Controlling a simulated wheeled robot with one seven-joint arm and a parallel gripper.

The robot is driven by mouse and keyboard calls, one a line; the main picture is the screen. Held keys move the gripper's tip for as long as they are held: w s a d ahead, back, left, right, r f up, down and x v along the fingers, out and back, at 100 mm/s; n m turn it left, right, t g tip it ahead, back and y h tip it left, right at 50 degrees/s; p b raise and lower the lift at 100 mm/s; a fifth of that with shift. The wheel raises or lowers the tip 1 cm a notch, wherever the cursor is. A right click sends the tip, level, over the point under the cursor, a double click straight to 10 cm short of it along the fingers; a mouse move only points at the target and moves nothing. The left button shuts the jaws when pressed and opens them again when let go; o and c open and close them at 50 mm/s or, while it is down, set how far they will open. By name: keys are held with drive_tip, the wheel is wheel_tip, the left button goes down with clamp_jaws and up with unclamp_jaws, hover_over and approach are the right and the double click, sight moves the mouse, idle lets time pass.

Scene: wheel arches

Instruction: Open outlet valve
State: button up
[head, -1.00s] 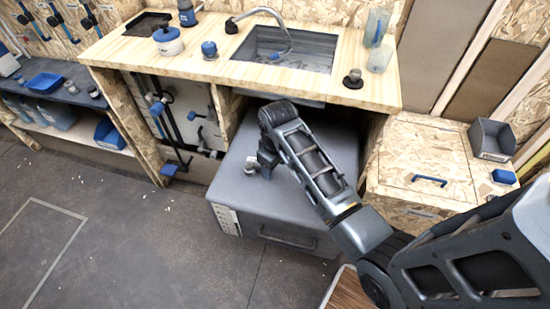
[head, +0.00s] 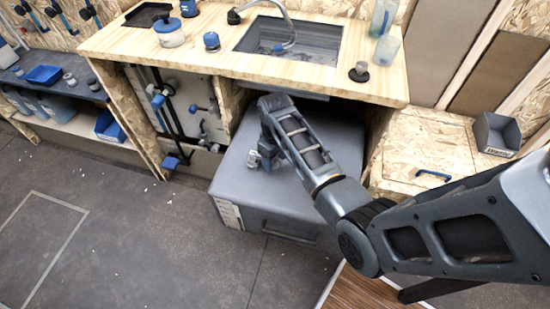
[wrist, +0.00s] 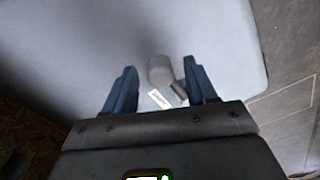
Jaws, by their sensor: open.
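My gripper (head: 267,163) points down over the grey box-shaped tank (head: 230,178) under the counter. In the wrist view my gripper (wrist: 160,68) is open, with its two blue fingers apart. A small grey round fitting (wrist: 160,70) with a darker stub and a white tag (wrist: 159,98) shows between the fingers; the tag is unreadable. The fitting also shows in the head view (head: 252,160), just left of my gripper on the tank top. I cannot tell whether the fingers touch it. Blue-handled valves (head: 157,102) sit on the pipe panel to the left; none is clearly marked as the outlet.
The wooden counter (head: 130,45) with the sink (head: 255,42) overhangs the tank's back. A wooden cabinet (head: 400,145) stands close on the right. The open floor (head: 130,240) lies front left. A brown wooden surface (head: 370,290) is near the bottom edge.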

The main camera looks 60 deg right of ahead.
drive_tip(key=shift+f, duration=0.1)
clamp_jaws()
idle(0.5)
